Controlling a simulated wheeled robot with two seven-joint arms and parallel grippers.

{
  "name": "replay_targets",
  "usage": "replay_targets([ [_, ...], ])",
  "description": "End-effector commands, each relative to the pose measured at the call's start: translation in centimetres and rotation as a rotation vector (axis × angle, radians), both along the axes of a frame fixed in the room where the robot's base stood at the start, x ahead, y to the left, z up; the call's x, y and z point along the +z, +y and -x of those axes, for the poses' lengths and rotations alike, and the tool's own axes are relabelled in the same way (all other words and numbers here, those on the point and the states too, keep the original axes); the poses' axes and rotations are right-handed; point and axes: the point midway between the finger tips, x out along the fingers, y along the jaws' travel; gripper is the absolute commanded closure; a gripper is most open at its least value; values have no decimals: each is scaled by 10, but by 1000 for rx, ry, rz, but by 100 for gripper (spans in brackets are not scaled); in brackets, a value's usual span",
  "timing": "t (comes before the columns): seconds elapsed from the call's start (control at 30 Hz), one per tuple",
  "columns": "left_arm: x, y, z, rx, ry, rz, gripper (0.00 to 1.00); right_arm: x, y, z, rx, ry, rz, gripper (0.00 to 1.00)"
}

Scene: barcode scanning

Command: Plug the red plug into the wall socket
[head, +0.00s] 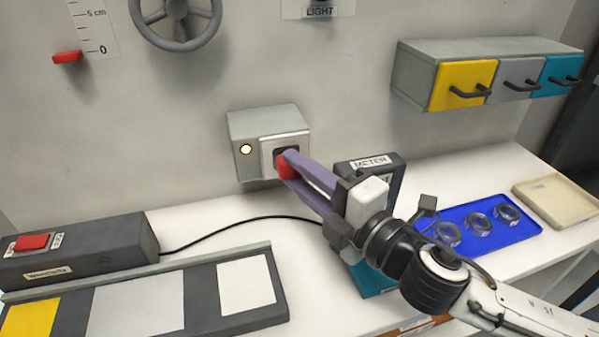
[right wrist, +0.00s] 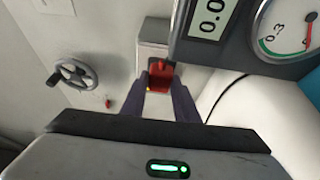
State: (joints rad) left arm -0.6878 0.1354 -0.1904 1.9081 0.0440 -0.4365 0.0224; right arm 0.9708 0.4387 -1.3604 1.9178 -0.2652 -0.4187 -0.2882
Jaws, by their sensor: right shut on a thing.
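The red plug (head: 284,166) is between the purple fingertips of my right gripper (head: 288,168), which is shut on it. The plug is at the front of the wall socket (head: 250,124), a grey box with a light-framed dark opening. In the right wrist view the plug (right wrist: 161,73) shows between the fingertips of my gripper (right wrist: 160,82), against the socket box (right wrist: 153,28). How deep the plug sits in the opening is hidden. A round pale light (head: 246,149) shows on the box's front. My left gripper is not in view.
A meter box (head: 385,170) stands just behind my right gripper. A blue tray (head: 470,228) with several clear round pieces lies to the right. A dark box with a red switch (head: 32,242) stands at left, with a black cable (head: 230,226) running across the white table. Drawers (head: 463,85) hang upper right.

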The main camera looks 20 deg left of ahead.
Motion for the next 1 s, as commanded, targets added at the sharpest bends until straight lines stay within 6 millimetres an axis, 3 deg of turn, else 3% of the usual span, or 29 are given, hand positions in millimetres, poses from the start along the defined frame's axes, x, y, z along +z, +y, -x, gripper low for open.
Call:
replay_targets([
  [1.0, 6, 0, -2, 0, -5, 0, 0, 1, 1, 0, 1, -1, -1, 92],
])
